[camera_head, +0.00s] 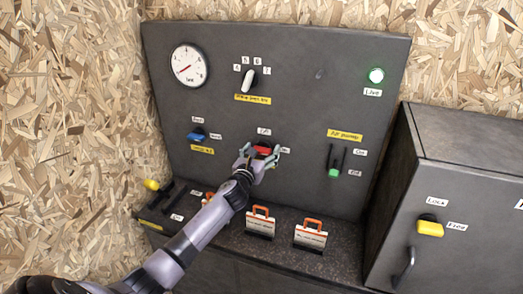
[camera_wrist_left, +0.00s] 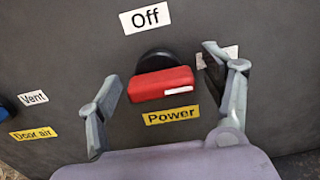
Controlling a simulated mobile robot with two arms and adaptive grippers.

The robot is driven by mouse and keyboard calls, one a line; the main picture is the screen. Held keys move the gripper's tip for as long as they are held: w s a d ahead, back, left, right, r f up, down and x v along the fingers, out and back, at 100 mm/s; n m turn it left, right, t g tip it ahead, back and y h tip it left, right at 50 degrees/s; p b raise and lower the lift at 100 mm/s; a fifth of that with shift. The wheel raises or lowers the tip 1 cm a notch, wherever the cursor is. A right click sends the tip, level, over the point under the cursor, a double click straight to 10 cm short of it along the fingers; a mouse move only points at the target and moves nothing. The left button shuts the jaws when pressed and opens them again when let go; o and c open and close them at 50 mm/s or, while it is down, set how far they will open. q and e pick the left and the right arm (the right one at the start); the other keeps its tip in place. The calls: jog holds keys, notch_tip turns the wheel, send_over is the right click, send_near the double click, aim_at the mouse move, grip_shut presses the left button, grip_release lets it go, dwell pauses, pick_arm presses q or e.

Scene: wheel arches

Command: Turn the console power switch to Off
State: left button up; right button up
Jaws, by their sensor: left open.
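The console power switch (camera_head: 263,149) is a red bar handle on a round black base, above a yellow "Power" label (camera_wrist_left: 172,115). In the left wrist view the red handle (camera_wrist_left: 161,84) lies roughly horizontal, and its white mark is at the right end. An "Off" label (camera_wrist_left: 146,17) is above it. A second white label (camera_wrist_left: 217,57) is at its right, mostly hidden by a finger. My left gripper (camera_head: 261,160) is open at the switch, one finger on each side of the handle, with visible gaps. My right gripper is not in view.
The console panel (camera_head: 300,90) also carries a gauge (camera_head: 189,65), a white selector (camera_head: 248,80), a blue knob (camera_head: 197,134), a green-handled slider (camera_head: 334,171) and a lit green "Live" lamp (camera_head: 376,75). Orange-handled tags (camera_head: 260,222) stand on the ledge below. A grey cabinet (camera_head: 470,150) is at right.

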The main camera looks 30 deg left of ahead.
pick_arm(q)
jog(key=shift+w, duration=0.15)
jog(key=c, duration=1.2)
jog(key=shift+o, duration=0.2)
jog(key=shift+n, duration=0.4)
jog(key=n, duration=0.3)
jog(key=shift+a+n, duration=0.15)
jog(key=shift+n, duration=0.15)
jog(key=n, duration=0.4)
jog(key=shift+n, duration=0.4)
jog(key=n, duration=0.4)
jog(key=shift+a, duration=0.15)
jog(key=shift+f+n, duration=0.1)
jog(key=shift+n, duration=2.3)
